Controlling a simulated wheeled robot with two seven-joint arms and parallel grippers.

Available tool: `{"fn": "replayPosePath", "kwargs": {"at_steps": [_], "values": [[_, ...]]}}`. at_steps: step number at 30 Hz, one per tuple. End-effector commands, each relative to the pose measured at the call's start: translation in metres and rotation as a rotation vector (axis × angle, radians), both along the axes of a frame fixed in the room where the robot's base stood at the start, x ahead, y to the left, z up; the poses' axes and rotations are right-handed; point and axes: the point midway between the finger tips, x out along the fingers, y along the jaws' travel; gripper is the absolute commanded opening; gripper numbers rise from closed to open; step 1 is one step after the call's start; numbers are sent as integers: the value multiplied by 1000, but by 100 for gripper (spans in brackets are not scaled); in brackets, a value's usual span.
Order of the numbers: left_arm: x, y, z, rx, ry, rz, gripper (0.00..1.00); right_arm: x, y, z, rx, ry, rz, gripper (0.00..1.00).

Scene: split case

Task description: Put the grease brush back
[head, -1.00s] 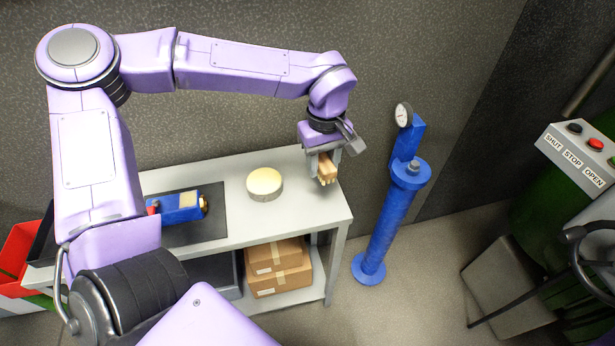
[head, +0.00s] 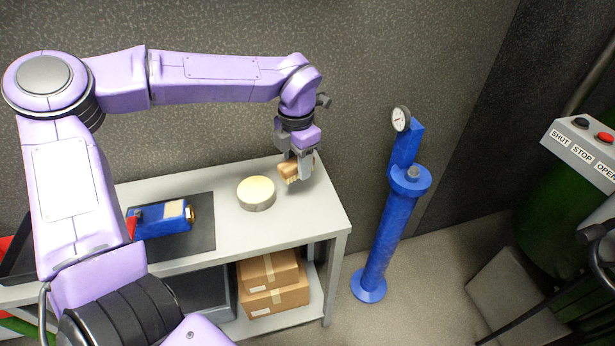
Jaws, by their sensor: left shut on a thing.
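The grease brush (head: 287,172), a tan wooden block with pale bristles pointing down, is held in my left gripper (head: 296,176). The gripper is shut on it, and its fingers hide part of the block. It is over the back right part of the grey bench (head: 318,216), to the right of a round tin with a cream top (head: 257,191). I cannot tell whether the bristles touch the bench top. My right gripper is not in view.
A blue tool (head: 163,219) lies on a dark mat (head: 203,240) at the bench's left. Cardboard boxes (head: 272,280) sit on the lower shelf. A blue post with a gauge (head: 388,235) stands right of the bench. A SHUT/STOP/OPEN panel (head: 582,152) is at far right.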

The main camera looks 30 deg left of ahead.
Motion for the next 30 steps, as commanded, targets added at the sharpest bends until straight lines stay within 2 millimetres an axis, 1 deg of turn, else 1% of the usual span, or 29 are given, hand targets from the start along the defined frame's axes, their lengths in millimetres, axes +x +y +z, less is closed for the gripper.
{"fn": "replayPosePath", "kwargs": {"at_steps": [1,3,6,11,12,16,18,23,27,28,29,30], "values": [[10,2,-13,2,8,0,16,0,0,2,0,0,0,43],[22,4,-29,2,7,0,16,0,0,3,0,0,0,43],[36,6,-45,1,3,-2,16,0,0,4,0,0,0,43],[47,8,-58,1,2,-2,16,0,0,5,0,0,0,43],[50,8,-62,1,2,-3,16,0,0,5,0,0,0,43],[49,8,-86,0,3,-4,16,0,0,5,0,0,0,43],[49,8,-90,-1,0,-3,16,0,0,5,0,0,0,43],[49,8,-90,0,-1,-3,16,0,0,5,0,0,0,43],[49,8,-94,-1,0,-3,16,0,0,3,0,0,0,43],[49,8,-94,0,0,-3,43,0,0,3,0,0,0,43],[49,8,-94,0,0,-3,53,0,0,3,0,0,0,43],[49,8,-94,0,-1,-3,66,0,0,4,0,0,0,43]]}}
